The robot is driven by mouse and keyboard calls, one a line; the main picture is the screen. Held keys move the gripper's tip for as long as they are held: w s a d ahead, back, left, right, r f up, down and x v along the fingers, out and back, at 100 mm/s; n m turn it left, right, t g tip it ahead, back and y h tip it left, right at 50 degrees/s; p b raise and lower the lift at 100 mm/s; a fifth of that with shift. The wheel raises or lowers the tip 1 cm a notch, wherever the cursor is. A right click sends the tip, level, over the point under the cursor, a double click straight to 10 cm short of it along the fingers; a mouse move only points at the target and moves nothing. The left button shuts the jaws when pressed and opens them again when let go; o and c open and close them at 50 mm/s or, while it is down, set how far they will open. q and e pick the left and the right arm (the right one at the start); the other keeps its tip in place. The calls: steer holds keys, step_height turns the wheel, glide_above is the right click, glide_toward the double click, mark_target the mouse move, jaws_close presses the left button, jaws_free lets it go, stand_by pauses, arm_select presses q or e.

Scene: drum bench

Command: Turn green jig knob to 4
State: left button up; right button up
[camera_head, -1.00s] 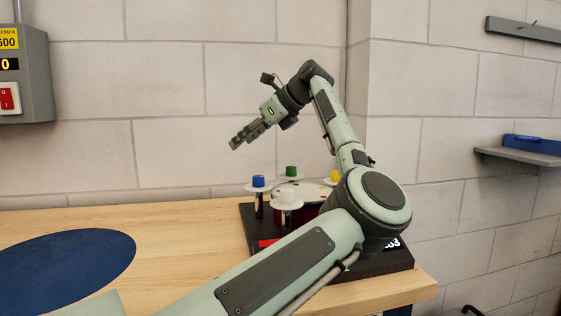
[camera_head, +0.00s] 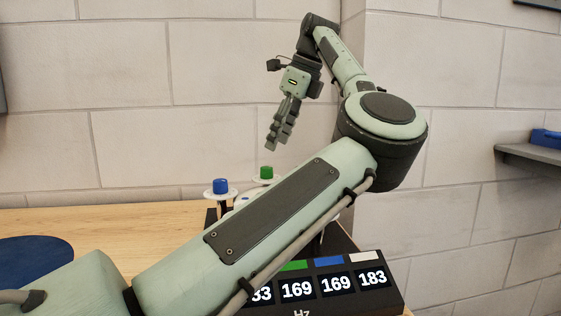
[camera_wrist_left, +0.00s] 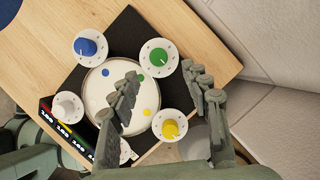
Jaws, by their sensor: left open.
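The green knob (camera_head: 266,172) stands on a white dial at the back of the jig, and in the wrist view the green knob (camera_wrist_left: 159,57) lies ahead of the fingers. My left gripper (camera_head: 274,146) is open and empty, pointing down in the air above the knob. In the wrist view its two fingers (camera_wrist_left: 163,82) are spread apart, with the green knob beyond and between them. The dial's markings are too small to read. The jig's black base (camera_wrist_left: 135,30) is partly hidden by my left arm in the head view. My right gripper is not in view.
A blue knob (camera_head: 220,186) stands left of the green one. The wrist view also shows a yellow knob (camera_wrist_left: 170,129), a white knob (camera_wrist_left: 68,107) and a round drum top (camera_wrist_left: 97,92). A wall stands behind.

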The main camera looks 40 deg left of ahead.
mark_target(266, 167)
arm_select(q)
steer(key=x, duration=0.7)
steer(key=shift+s+a+f, duration=0.1)
steer(key=shift+s+f, duration=0.05)
steer(key=shift+s, duration=0.05)
steer(key=shift+c, duration=0.6)
jaws_close()
